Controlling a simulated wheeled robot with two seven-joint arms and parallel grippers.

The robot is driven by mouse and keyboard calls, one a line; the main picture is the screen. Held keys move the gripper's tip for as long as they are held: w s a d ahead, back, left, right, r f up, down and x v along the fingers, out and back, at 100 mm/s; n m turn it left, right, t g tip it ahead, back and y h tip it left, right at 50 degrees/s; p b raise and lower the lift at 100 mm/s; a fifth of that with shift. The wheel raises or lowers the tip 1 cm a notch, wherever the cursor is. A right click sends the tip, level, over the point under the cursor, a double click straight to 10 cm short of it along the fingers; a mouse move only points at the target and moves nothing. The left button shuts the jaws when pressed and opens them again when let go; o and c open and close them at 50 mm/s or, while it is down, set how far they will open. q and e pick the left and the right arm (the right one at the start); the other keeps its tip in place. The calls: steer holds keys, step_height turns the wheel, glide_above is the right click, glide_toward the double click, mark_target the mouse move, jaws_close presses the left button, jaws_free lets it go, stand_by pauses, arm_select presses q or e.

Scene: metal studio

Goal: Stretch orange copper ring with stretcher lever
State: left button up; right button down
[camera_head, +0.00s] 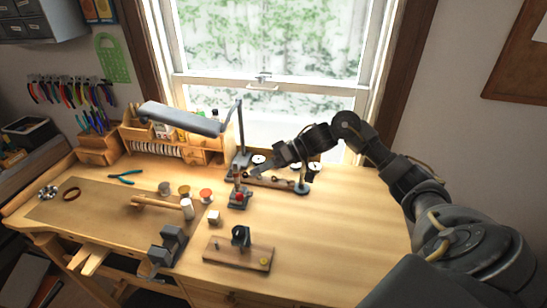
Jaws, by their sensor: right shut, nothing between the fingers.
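My right gripper (257,170) reaches in from the right over the back middle of the bench. It is shut, with no ring visible in it. A small upright tool with a grey base and red parts (238,198) stands just below and left of the fingertips. It may be the stretcher, but its lever is too small to make out. I cannot tell whether the gripper touches it. I cannot make out an orange copper ring; a brown ring (71,194) lies on the mat at the far left. My left gripper is not in view.
A grey vise (168,246) sits at the bench's front edge, beside a wooden board with a black fixture (240,254). A wooden mallet (158,203) and small pots lie on the left. A lamp (180,119) overhangs the back. The bench's right side is clear.

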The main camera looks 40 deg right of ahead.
mark_target(245, 195)
steer(key=a+f, duration=0.1)
steer(key=a+f+p, duration=0.2)
steer(key=shift+s+a+f, duration=0.25)
steer(key=shift+a+f, duration=0.1)
steer(key=shift+a, duration=0.05)
